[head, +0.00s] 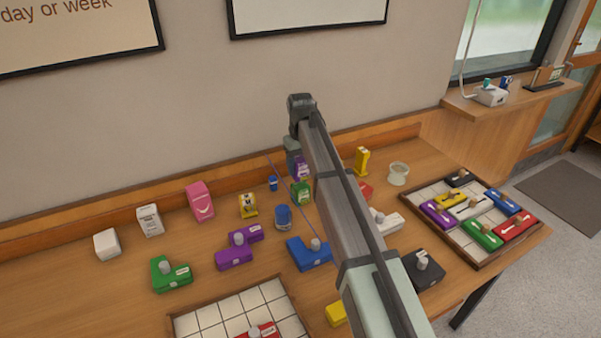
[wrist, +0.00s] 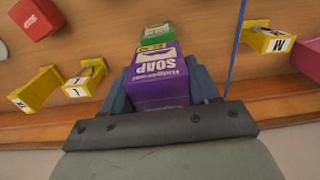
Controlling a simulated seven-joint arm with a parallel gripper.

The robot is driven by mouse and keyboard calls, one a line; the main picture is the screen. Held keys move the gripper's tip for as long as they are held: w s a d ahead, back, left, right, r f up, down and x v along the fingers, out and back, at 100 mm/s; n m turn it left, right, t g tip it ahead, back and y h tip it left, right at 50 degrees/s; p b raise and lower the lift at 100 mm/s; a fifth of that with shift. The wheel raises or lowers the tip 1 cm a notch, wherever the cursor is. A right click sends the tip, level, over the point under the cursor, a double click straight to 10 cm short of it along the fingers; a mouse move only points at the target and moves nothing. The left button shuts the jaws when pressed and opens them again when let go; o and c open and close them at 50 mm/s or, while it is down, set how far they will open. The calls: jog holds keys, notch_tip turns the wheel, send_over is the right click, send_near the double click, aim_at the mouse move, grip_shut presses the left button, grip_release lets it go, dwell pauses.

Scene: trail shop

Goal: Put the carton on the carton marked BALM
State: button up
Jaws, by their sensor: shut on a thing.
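My gripper (wrist: 160,88) is shut on a purple carton (wrist: 160,80) marked SOAP, which reads upside down in the wrist view. In the head view the purple carton (head: 302,168) shows beside my arm, which hides part of it and most of my gripper. A green carton (head: 301,192) shows directly below it in the head view. In the wrist view the green carton (wrist: 157,34) shows just past the purple one, partly hidden by it. Its label is too small to read. I cannot tell whether the two cartons touch.
Blue cup (head: 283,217), yellow stand marked M (head: 248,206), pink carton (head: 200,202) and white carton (head: 149,220) stand left. A yellow stand (head: 361,160), red box (head: 366,191) and glass jar (head: 399,174) stand right. Knobbed blocks and gridded trays (head: 447,225) lie nearer.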

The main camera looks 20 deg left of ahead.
aim_at(301, 172)
jog(key=shift+f, duration=1.5)
jog(key=shift+f, duration=0.15)
jog(key=o, duration=1.1)
notch_tip(301, 172, up, 12)
jog(key=shift+r, duration=0.2)
